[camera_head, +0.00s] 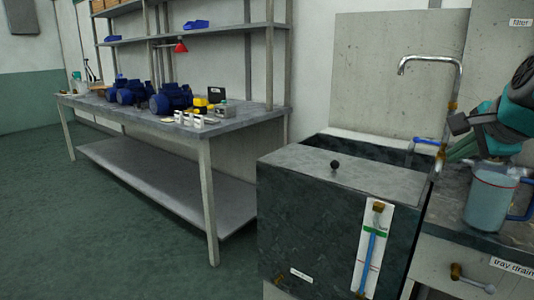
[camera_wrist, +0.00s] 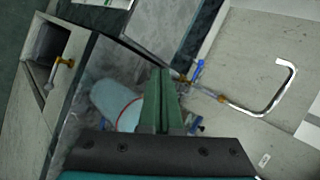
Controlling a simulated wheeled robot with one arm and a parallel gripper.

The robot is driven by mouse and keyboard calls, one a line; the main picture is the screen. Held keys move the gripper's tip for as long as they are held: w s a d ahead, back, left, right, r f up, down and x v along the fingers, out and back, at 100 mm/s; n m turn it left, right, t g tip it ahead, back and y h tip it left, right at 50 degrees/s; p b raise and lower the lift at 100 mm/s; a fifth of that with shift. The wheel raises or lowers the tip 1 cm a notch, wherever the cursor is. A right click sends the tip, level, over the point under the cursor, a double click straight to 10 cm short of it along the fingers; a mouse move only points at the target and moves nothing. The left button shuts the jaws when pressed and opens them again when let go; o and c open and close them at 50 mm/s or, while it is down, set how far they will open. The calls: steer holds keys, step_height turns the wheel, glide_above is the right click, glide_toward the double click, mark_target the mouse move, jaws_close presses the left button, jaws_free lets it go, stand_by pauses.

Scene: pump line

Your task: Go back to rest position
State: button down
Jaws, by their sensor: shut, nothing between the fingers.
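My gripper (camera_head: 458,152) is at the right edge of the head view, above the counter beside the sink and just over the jug. In the wrist view its two green fingers (camera_wrist: 161,88) lie together, shut, with nothing between them. A translucent jug (camera_head: 489,203) with a blue handle stands upright on the counter under my gripper. It also shows in the wrist view (camera_wrist: 112,100), partly hidden behind the fingers and gripper body. Whether the fingers touch the jug cannot be told.
A sink (camera_head: 392,150) with a tall tap (camera_head: 459,75) is close to my gripper. A drain valve (camera_head: 470,277) sits on the counter's front. A workbench (camera_head: 240,118) with blue pumps (camera_head: 170,98) and shelves stands left. The floor (camera_head: 110,240) at the left front is clear.

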steer(key=s+a+f+n+g+y, duration=0.1)
steer(key=s+a+f+n+g, duration=0.2)
steer(key=a+f, duration=0.45)
steer(key=s+a+f+n+g+y, duration=0.1)
steer(key=s+a+f+n+g, duration=0.15)
steer(key=a+f+n, duration=0.5)
steer(key=s+a+f+n+g, duration=0.2)
steer(key=s+f+n+g, duration=0.1)
steer(key=s+f, duration=0.6)
steer(key=s+a+f+n+g, duration=0.3)
steer(key=s+f+n, duration=0.2)
steer(key=s+f, duration=0.4)
steer(key=s, duration=0.4)
steer(key=shift+a+f+h, duration=0.15)
steer(key=shift+f+h, duration=0.15)
steer(key=shift+h, duration=0.1)
steer(key=shift+n, duration=0.25)
